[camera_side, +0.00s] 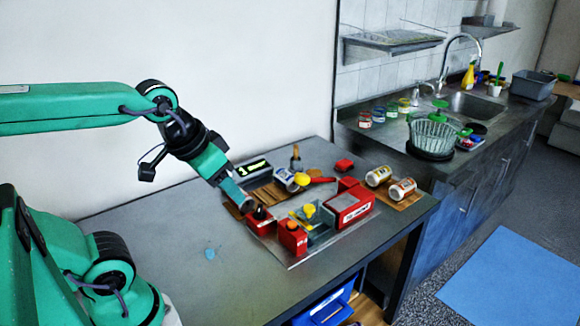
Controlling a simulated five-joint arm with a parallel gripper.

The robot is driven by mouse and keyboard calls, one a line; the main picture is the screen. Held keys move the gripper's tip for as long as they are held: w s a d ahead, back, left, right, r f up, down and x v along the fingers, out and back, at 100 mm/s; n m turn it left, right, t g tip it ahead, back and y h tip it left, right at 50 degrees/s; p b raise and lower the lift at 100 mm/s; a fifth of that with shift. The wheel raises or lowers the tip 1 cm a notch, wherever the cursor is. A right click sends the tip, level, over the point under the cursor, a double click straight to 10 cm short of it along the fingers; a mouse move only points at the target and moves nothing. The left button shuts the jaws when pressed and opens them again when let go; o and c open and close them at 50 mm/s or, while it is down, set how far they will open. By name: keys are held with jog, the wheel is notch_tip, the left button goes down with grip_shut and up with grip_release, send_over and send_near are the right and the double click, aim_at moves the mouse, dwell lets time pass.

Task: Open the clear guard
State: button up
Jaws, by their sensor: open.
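A small station on a grey plate (302,258) stands on the table. A see-through greyish panel (322,217) sits amid its red blocks and looks like the clear guard; it is small, and I cannot tell its hinge or whether it is closed. A yellow knob (309,210) shows at it. My gripper (247,206) points down at the station's left end, beside a red block with a dark knob (262,219), left of the guard. It is open, and I see nothing held. I cannot tell whether it touches the block.
A red block with an orange top (293,238) is at the front, a labelled red box (350,207) at right. Behind are a display box (254,170), a white jar with a yellow lid (290,180) and two jars (390,182). The table's left and front are mostly clear.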

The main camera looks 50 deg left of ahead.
jog(key=w+n+g, duration=0.3)
jog(key=w+n, duration=0.1)
jog(key=w, duration=0.8)
jog(key=n+g, duration=0.2)
jog(key=n, duration=0.2)
send_near(310, 207)
jog(key=shift+s+f, duration=0.1)
jog(key=shift+w+f+n, duration=0.2)
jog(key=shift+f+n, duration=0.05)
jog(key=shift+n, duration=0.05)
jog(key=shift+f, duration=0.1)
jog(key=shift+f, duration=3.8)
grip_shut()
